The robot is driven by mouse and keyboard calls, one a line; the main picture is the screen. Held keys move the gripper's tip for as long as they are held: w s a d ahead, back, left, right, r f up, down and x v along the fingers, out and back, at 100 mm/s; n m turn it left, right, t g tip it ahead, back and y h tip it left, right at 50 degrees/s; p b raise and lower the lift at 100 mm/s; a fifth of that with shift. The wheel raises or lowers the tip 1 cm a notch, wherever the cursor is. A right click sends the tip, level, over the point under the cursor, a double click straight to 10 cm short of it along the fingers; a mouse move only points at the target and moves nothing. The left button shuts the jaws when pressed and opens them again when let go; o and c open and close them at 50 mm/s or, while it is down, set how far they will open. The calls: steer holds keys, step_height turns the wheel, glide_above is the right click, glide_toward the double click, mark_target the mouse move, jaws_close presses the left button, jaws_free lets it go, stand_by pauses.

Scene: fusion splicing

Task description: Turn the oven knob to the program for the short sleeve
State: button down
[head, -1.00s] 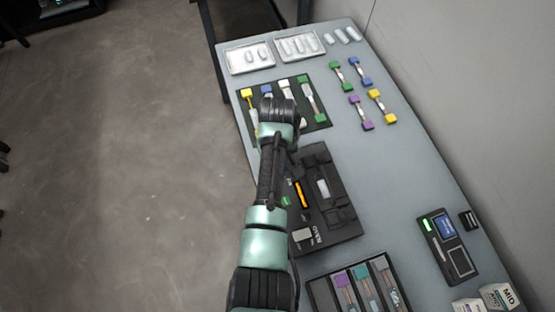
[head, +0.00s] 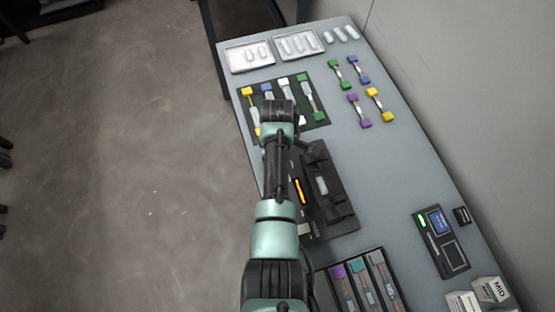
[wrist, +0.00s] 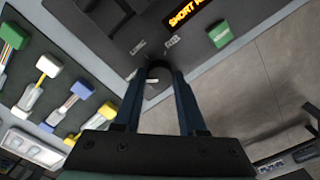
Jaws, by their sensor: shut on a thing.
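The oven is a black unit (head: 336,206) on the table, with an orange-lit display strip (head: 299,191). In the wrist view the display (wrist: 189,17) reads "SHORT", with the rest cut off by the frame edge. The dark round knob (wrist: 159,72) is between my fingertips, with small pale labels on the panel around it; these are too blurred to read surely. My gripper (wrist: 158,80) is shut on the knob, one finger on each side. In the head view my arm hides the gripper and the knob.
A green button (wrist: 219,34) is on the panel beside the display. A dark mat (head: 322,116) with several coloured-end fibre pieces lies beyond the oven. A black tray (head: 322,284) stands nearer, and a device with a blue screen (head: 438,221) is to the right.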

steer(key=shift+w+r, duration=0.1)
stand_by(0.4)
steer(key=shift+c, duration=2.4)
jaws_free()
step_height(320, 180, up, 13)
